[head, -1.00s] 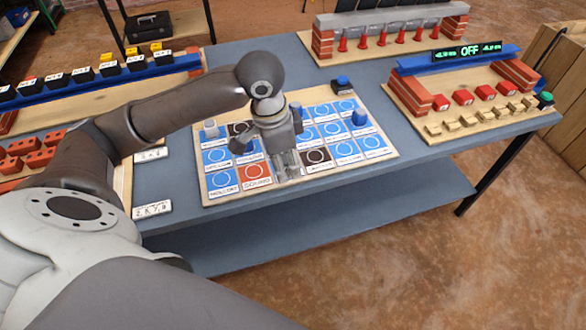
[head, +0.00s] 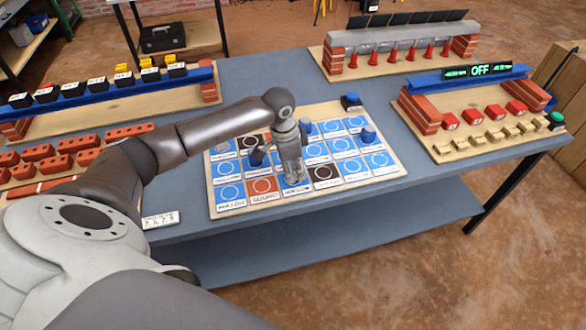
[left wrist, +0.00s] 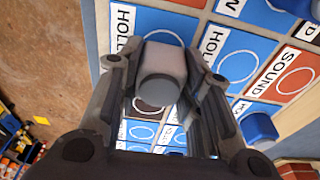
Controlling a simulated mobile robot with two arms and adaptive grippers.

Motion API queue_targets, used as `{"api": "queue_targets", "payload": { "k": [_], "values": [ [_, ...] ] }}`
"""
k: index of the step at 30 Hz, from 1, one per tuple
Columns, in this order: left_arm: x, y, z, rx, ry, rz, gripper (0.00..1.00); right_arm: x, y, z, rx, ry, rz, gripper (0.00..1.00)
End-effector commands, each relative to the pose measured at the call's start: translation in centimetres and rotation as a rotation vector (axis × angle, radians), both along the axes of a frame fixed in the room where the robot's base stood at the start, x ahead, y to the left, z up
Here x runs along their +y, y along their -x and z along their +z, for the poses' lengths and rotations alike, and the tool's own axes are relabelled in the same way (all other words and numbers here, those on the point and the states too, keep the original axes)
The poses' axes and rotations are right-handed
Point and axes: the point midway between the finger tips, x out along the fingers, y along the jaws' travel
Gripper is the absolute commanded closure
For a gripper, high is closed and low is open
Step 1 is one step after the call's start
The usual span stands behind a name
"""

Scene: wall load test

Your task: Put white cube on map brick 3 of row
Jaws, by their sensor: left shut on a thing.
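My left gripper (head: 292,178) is over the front edge of the map board (head: 213,203), above the third tile from the left in its front row. In the left wrist view the gripper (left wrist: 165,75) is shut on the white cube (left wrist: 165,60), which has a round grey end. The cube covers part of a blue HOLLOW tile (left wrist: 124,18). I cannot tell whether it touches the board. In the head view the fingers largely hide the cube. My right gripper is not in view.
A brick stand with red pieces (head: 430,54) is at the back, and a stand with an OFF display (head: 485,71) is at the right. Red bricks (head: 47,165) lie at the left.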

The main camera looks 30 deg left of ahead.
Motion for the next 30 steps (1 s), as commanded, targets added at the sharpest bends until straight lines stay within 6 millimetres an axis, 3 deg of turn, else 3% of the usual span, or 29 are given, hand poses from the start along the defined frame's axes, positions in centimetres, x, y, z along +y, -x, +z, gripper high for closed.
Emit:
{"api": "queue_targets", "payload": {
  "k": [3,13,14,18,30],
  "values": [
    [0.02,-0.02,-1.02,-0.001,0.000,0.000,0.92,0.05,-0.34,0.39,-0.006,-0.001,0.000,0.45],
    [0.02,-0.01,-1.36,-0.001,0.000,0.001,0.92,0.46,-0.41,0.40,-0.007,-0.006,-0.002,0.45],
    [0.04,0.00,-1.41,-0.001,0.000,0.001,0.65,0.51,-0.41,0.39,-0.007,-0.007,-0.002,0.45],
    [0.03,-0.01,-1.40,-0.001,0.000,0.000,0.47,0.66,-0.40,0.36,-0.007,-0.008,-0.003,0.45],
    [0.04,-0.05,-0.97,-0.003,0.000,0.000,0.45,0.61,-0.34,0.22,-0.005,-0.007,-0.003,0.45]
  ]
}}
